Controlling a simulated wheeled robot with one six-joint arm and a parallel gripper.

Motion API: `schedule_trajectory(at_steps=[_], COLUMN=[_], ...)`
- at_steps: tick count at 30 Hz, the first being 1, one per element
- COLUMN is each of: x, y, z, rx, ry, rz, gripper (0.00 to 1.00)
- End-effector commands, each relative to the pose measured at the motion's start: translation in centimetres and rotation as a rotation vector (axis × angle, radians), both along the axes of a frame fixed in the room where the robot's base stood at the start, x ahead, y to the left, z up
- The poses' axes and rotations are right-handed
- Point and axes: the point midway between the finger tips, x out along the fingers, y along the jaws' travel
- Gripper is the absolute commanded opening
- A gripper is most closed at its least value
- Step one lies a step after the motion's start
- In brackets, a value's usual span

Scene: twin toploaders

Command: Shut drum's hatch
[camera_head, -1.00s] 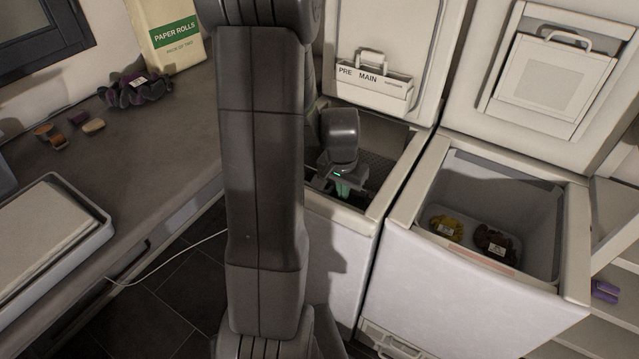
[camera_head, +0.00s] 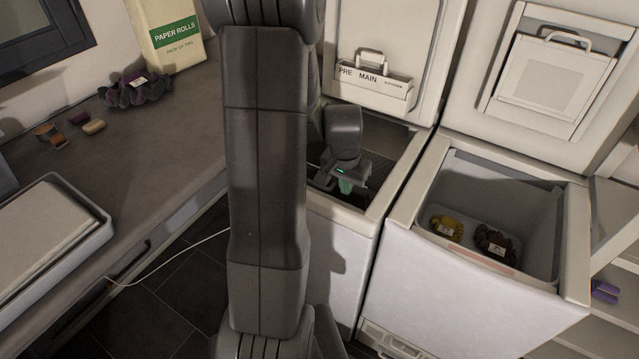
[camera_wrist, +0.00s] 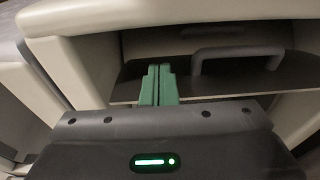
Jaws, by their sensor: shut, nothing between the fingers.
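The left toploader (camera_head: 340,225) has its lid (camera_head: 390,40) raised, and its top opening shows a dark drum area (camera_head: 382,168). My gripper (camera_head: 346,190) points down into this opening, its green fingers together with nothing between them. The arm and wrist hide the opening's left part. In the wrist view, the shut fingertips (camera_wrist: 158,70) stand in front of a dark flat panel (camera_wrist: 215,85) with a grey bar handle (camera_wrist: 238,52). I cannot tell whether this panel is the drum's hatch, or whether the fingers touch it.
The right toploader (camera_head: 470,285) stands open, with a yellow bundle (camera_head: 447,228) and a dark bundle (camera_head: 495,242) inside. The PRE/MAIN dispenser (camera_head: 373,82) sits on the left lid. A counter (camera_head: 150,130) lies left, and shelves (camera_head: 612,265) stand right.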

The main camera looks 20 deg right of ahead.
Motion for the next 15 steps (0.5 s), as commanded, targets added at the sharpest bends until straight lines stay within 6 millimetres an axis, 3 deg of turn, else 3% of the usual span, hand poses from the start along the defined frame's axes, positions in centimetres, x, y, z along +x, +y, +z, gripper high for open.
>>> schedule_trajectory(at_steps=[15], x=[2.1], y=[-2.5], z=[0.7], rx=[-0.001], ry=[-0.001], rz=[-0.001], gripper=[0.0])
